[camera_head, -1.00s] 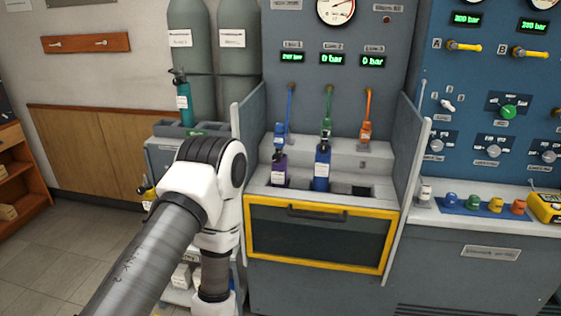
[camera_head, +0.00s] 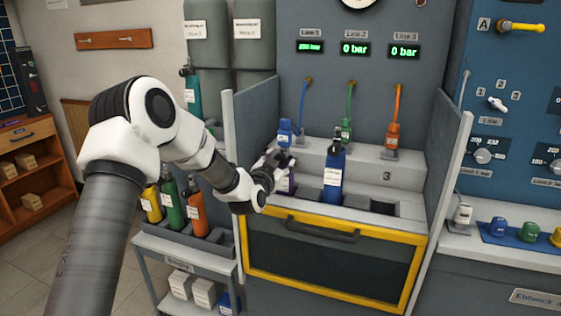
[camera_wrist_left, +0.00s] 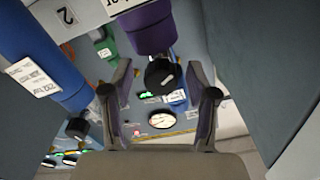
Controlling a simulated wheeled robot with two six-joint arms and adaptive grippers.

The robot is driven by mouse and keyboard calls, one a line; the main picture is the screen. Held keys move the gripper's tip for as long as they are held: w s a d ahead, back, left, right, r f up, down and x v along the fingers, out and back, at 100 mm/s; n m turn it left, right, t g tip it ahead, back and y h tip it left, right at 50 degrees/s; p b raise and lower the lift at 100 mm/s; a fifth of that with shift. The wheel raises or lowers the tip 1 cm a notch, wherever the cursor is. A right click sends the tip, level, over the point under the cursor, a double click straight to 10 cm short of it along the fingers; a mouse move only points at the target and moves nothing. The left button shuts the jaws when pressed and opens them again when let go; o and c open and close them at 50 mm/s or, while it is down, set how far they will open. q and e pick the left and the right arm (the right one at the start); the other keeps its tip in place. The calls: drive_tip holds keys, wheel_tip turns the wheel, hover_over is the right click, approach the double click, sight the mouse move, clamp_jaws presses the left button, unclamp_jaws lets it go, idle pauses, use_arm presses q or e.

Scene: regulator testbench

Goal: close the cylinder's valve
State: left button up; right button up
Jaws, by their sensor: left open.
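A purple cylinder (camera_head: 290,180) stands in the left slot of the bench, mostly hidden by my left gripper (camera_head: 276,166). In the left wrist view, the purple cylinder (camera_wrist_left: 151,32) hangs in from the top and ends in a black valve knob (camera_wrist_left: 160,74). My left gripper (camera_wrist_left: 161,90) is open there, with one finger on each side of the knob. I cannot tell whether either finger touches it. A blue cylinder (camera_head: 334,176) stands in the middle slot and also shows in the left wrist view (camera_wrist_left: 42,55). My right gripper is not in view.
The bench has grey side walls (camera_head: 445,150) and a yellow-framed front door (camera_head: 335,285). The right slot (camera_head: 384,208) is empty. Blue (camera_head: 285,133), green (camera_head: 347,130) and orange (camera_head: 393,135) connectors stand behind. A cart (camera_head: 185,250) with several cylinders is at left.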

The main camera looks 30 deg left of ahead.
use_arm(q)
drive_tip(key=shift+r, duration=0.15)
drive_tip(key=shift+w, duration=0.1)
clamp_jaws()
